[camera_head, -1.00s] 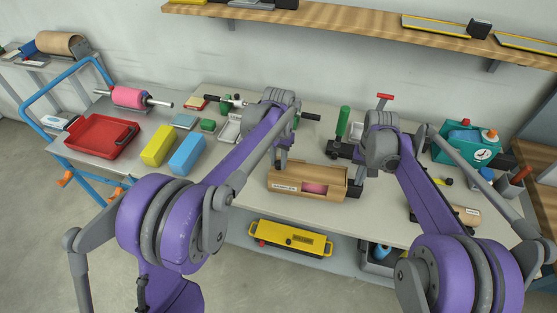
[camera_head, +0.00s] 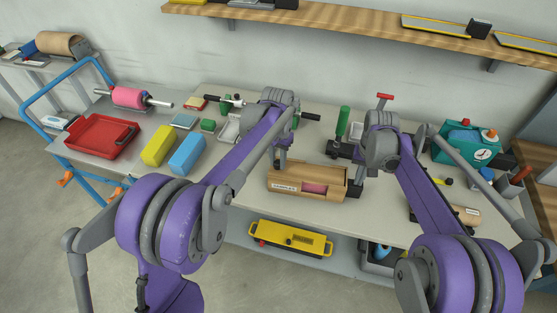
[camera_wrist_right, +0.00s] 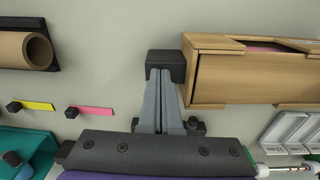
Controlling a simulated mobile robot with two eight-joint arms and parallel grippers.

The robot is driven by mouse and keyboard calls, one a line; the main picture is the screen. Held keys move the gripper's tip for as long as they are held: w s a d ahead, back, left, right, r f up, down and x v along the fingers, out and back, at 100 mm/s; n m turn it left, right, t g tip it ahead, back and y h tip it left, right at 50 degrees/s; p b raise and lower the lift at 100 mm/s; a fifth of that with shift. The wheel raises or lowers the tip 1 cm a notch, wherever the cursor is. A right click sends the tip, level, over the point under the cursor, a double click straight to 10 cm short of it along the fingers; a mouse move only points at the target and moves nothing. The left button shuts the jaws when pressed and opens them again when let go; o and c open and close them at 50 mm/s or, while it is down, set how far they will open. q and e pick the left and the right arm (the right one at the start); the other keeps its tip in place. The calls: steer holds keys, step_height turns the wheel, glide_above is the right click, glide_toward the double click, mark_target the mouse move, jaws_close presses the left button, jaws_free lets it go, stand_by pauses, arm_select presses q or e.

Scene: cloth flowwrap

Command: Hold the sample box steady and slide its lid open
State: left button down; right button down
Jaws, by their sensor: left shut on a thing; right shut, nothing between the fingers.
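The wooden sample box (camera_head: 282,187) lies on the table in the middle of the head view, with a pink thing showing in its opening. In the right wrist view its end (camera_wrist_right: 220,78) is at the right, with a narrow gap in its top showing pink. My left gripper (camera_head: 281,163) is shut on the box near its back left; its fingertips are mostly hidden. My right gripper (camera_head: 343,152) is shut and empty beside the box's right end. In the right wrist view its dark fingertips (camera_wrist_right: 165,65) are close to that end; I cannot tell whether they touch.
Yellow (camera_head: 157,146) and blue (camera_head: 187,154) blocks and a red tray (camera_head: 100,137) are at the left. A teal device (camera_head: 466,142) stands at the right. A cardboard tube (camera_wrist_right: 27,50) lies in a dark holder. A yellow case (camera_head: 290,239) is on the lower shelf.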

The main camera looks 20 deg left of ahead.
steer(key=shift+f, duration=0.15)
arm_select(q)
steer(key=s+a, duration=0.1)
steer(key=a, duration=1.7)
steer(key=shift+s, duration=0.3)
steer(key=c, duration=0.7)
jaws_free()
steer(key=shift+o, duration=0.2)
steer(key=shift+d, duration=0.1)
steer(key=shift+r, duration=0.1)
step_height(320, 180, up, 12)
steer(key=shift+s, duration=0.1)
